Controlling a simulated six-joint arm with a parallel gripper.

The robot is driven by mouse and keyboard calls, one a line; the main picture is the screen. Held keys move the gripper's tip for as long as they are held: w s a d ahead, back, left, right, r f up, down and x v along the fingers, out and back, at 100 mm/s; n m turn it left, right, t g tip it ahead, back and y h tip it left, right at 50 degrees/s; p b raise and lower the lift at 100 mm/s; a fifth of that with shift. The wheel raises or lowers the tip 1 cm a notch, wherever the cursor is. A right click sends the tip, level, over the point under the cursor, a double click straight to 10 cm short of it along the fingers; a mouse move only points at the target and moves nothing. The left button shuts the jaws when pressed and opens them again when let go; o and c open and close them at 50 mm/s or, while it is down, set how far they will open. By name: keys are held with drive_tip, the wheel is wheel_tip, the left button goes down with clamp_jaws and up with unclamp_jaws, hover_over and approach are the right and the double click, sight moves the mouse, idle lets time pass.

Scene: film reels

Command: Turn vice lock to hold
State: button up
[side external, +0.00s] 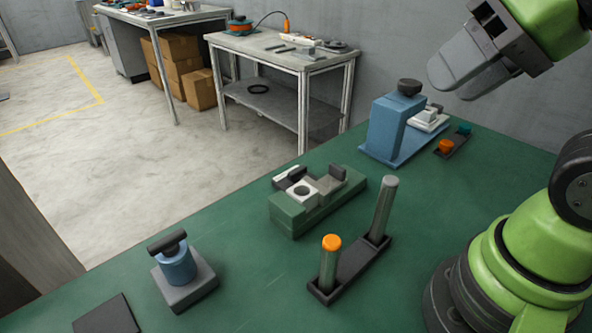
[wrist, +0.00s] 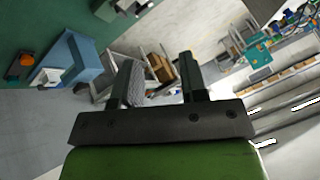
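A green vice (side external: 290,217) sits mid-table with a pale block (side external: 301,191) with a dark round hole between its jaws. A dark bar-like piece (side external: 291,177) is at its left end; I cannot tell whether it is the lock. Separately, a dark T-handle (side external: 167,242) tops a blue cylinder (side external: 178,268) on a grey base at the front left. My gripper (side external: 469,80) is raised at the upper right of the side view, well away from both. In the wrist view my gripper (wrist: 160,80) shows its two fingers apart with nothing between them.
A black rack (side external: 350,272) holds two upright grey cylinders, one orange-topped. A blue stand (side external: 385,130) with a black knob is at the back right, beside a small tray (side external: 453,147) with orange and teal pieces. A dark flat plate (side external: 106,316) lies front left.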

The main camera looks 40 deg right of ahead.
drive_tip(key=shift+w, duration=0.1)
drive_tip(key=n+g+h, duration=0.2)
drive_tip(key=n+g, duration=0.5)
drive_tip(key=n, duration=1.5)
hover_over(298, 169)
wheel_tip(298, 169, down, 19)
drive_tip(key=shift+f, duration=0.1)
wheel_tip(298, 169, down, 9)
drive_tip(key=shift+r, duration=0.1)
drive_tip(key=shift+c, duration=0.2)
